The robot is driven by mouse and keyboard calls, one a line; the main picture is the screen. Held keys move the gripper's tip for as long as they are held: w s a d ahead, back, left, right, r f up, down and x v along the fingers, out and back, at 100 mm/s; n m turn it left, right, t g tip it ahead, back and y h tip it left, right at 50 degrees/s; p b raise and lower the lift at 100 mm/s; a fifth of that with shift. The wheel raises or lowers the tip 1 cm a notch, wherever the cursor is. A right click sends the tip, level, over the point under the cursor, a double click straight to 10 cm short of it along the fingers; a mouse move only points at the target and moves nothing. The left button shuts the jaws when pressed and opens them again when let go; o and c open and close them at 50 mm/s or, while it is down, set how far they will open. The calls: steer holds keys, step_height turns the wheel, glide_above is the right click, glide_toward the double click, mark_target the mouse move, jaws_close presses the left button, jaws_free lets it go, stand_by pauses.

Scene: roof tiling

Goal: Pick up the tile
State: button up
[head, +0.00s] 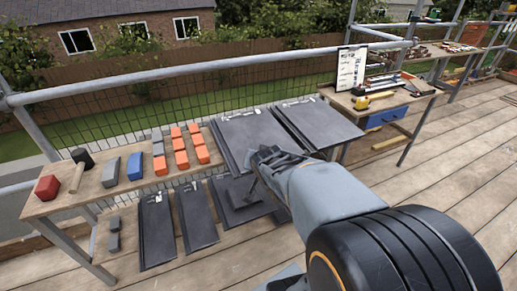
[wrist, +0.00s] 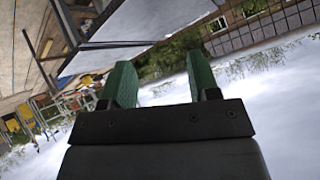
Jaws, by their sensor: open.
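Dark grey slate tiles lie in two stacks on the bench, a left stack (head: 246,128) and a right stack (head: 318,122), with small pale marks near their far edges. More dark tiles (head: 156,230) lie lower down in front of the bench. My gripper (head: 262,160) is over the front part of the left stack in the head view, and my arm hides part of the tiles. In the wrist view its two green fingers (wrist: 162,80) stand apart with nothing between them. A flat grey slab (wrist: 125,25) shows beyond them, apart from the fingers.
Orange blocks (head: 181,158), a blue block (head: 135,166), grey blocks and a red piece (head: 47,188) sit on the bench's left part. A second bench (head: 400,98) with tools and a white board (head: 351,68) stands at right. A railing runs behind. The right-hand planks are clear.

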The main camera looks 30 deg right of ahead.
steer(key=w+d+f+m+t+y+b, duration=0.1)
steer(key=d+f+m+t+b, duration=0.5)
steer(key=f, duration=0.3)
steer(key=d+f+m+t+y+b, duration=0.1)
steer(key=d+f+m+t+b, duration=0.25)
steer(key=d+f+b, duration=0.4)
steer(key=shift+m+y, duration=0.3)
steer(key=shift+m, duration=0.05)
steer(key=shift+w+a+f+b, duration=0.2)
steer(key=shift+w+b, duration=0.5)
steer(key=shift+w, duration=1.55)
steer(key=shift+w+a+f+b, duration=0.15)
steer(key=shift+w+b, duration=0.55)
steer(key=shift+w, duration=1.55)
steer(key=shift+w+a+f+b, duration=0.2)
steer(key=shift+w+b, duration=0.5)
steer(key=shift+w, duration=1.55)
steer(key=shift+r, duration=0.1)
steer(key=shift+c, duration=0.3)
jaws_close()
steer(key=shift+r, duration=0.15)
